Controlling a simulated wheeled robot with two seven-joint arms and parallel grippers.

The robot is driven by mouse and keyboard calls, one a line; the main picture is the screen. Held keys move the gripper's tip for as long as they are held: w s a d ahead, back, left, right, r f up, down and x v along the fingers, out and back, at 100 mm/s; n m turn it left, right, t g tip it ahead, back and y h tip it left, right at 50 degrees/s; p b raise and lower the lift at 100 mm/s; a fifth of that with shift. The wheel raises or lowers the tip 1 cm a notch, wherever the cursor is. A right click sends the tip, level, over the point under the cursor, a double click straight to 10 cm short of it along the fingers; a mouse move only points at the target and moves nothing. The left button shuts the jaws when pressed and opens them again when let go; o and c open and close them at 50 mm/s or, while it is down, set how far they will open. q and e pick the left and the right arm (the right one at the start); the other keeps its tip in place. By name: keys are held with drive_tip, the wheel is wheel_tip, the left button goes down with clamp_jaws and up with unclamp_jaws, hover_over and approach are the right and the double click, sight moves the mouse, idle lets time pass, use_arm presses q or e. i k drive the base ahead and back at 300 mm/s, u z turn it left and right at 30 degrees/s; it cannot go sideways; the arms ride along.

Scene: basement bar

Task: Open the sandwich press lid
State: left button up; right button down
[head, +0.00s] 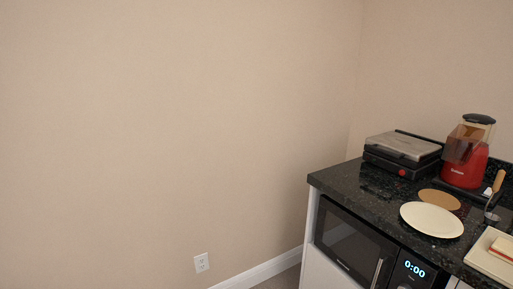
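The sandwich press (401,155) stands at the far left end of the dark stone counter, near the corner of the walls. Its silver-grey lid (403,145) lies down flat over the black base, so it looks shut. A dark handle bar runs along the lid's front edge. A red knob or light shows on the base's front. Neither of my grippers shows in the head view.
A red popcorn-maker-like appliance (466,154) stands right of the press. A cream plate (432,220), a round brown mat (439,199) and a tray (489,262) lie nearer on the counter (360,187). A microwave (352,246) sits below. Left floor is mostly out of view.

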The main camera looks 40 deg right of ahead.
sight(409, 152)
drive_tip(key=z, duration=0.75)
drive_tip(key=i, duration=1.6)
drive_tip(key=z, duration=1.1)
